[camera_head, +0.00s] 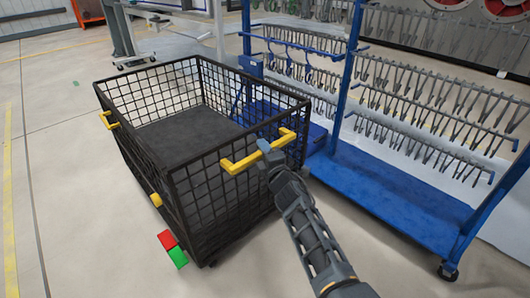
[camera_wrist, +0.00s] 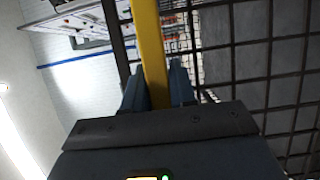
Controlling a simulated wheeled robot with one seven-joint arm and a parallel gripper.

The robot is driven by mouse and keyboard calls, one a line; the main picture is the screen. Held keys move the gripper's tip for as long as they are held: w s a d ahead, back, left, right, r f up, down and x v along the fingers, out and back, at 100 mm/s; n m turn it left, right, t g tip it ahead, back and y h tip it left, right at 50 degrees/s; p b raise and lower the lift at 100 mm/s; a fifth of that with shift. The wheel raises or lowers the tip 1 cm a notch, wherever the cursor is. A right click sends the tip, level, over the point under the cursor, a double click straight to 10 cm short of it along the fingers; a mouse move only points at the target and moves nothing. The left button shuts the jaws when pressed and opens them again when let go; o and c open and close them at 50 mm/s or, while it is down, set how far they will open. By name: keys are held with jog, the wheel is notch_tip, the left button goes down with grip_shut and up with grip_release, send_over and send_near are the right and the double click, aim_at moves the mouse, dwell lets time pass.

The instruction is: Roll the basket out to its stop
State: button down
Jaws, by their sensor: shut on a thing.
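The basket (camera_head: 180,200) is a black wire-mesh cart with a dark flat floor, standing on the ground left of the blue racks. It has a yellow handle (camera_head: 240,163) on its near right side, and its mesh also fills the right of the wrist view (camera_wrist: 260,70). My gripper (camera_head: 265,148) is shut on the yellow handle, and the bar passes between its two fingers in the wrist view (camera_wrist: 158,85). A red block (camera_head: 167,240) and a green block (camera_head: 178,257) show at the basket's lower front left corner. I cannot tell which part is the stop.
A blue rack (camera_head: 400,195) with several rows of grey hooks stands right of the basket, close to its right side. Another blue frame with hooks (camera_head: 290,60) stands behind. Open floor (camera_head: 60,200) lies to the left, with a yellow line (camera_head: 8,190) at the far left.

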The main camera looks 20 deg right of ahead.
jog(key=c, duration=1.2)
grip_release()
jog(key=shift+a, duration=0.4)
jog(key=shift+o, duration=1)
jog(key=shift+d, duration=0.15)
jog(key=shift+s, duration=0.15)
jog(key=s+p, duration=0.1)
jog(key=s, duration=0.6)
jog(key=shift+s+a, duration=0.2)
jog(key=shift+s, duration=0.1)
